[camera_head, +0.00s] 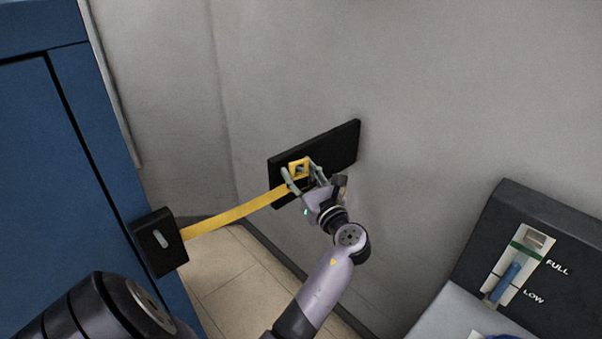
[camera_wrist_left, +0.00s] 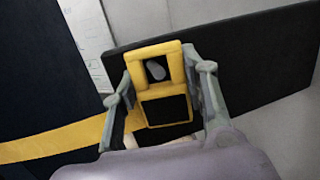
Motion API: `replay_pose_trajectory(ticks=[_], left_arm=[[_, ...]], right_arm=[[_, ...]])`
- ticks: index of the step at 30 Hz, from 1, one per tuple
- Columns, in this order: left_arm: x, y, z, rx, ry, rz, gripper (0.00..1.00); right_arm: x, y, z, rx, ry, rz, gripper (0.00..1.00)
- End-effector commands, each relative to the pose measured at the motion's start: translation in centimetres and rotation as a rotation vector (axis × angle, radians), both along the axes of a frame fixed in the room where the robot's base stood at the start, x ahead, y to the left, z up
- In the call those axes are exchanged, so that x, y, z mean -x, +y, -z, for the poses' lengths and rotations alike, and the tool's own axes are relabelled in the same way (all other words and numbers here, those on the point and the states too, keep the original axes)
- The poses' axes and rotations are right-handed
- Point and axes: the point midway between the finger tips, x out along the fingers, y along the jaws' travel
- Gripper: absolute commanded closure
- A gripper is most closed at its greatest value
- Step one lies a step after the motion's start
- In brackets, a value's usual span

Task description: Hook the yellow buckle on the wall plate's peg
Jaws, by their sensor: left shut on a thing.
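The yellow buckle (camera_head: 292,162) is a frame with two openings, held in front of the black wall plate (camera_head: 340,144). My left gripper (camera_head: 299,167) is shut on the buckle, one finger on each side of it. In the left wrist view the buckle (camera_wrist_left: 163,91) stands upright before the plate (camera_wrist_left: 240,70). The grey peg (camera_wrist_left: 155,70) shows inside the buckle's upper opening. I cannot tell whether the buckle is around the peg or still in front of it. My right gripper is not in view.
A yellow strap (camera_head: 235,213) runs from the buckle to a black box (camera_head: 155,255) on the blue cabinet (camera_head: 60,180). A dark unit with a FULL/LOW gauge (camera_head: 510,262) stands at the lower right. The grey wall above the plate is clear.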

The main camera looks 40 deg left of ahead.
Motion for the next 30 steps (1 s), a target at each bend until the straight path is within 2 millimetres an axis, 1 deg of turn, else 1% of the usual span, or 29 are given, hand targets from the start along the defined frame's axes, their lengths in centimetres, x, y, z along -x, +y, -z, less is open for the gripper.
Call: replay_pose_trajectory(ticks=[1, 9, 10, 20, 26, 30], left_arm=[[0.18, 0.38, 0.28, 0.004, 0.004, -0.008, 0.87], [0.25, 0.44, 0.42, 0.006, 0.005, -0.01, 0.87], [0.25, 0.44, 0.43, 0.007, 0.005, -0.01, 0.58], [0.21, 0.34, 0.42, 0.006, 0.005, -0.008, 0.36], [0.17, 0.24, 0.32, 0.005, 0.004, -0.006, 0.36], [0.22, -0.1, 0.37, 0.005, 0.004, -0.005, 0.36]], right_arm=[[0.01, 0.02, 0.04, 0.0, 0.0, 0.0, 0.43], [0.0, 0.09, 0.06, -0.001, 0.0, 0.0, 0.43], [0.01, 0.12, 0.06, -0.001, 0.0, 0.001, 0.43], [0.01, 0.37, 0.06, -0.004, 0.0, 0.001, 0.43], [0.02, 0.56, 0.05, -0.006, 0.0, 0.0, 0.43], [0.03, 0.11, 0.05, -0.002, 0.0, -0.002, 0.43]])
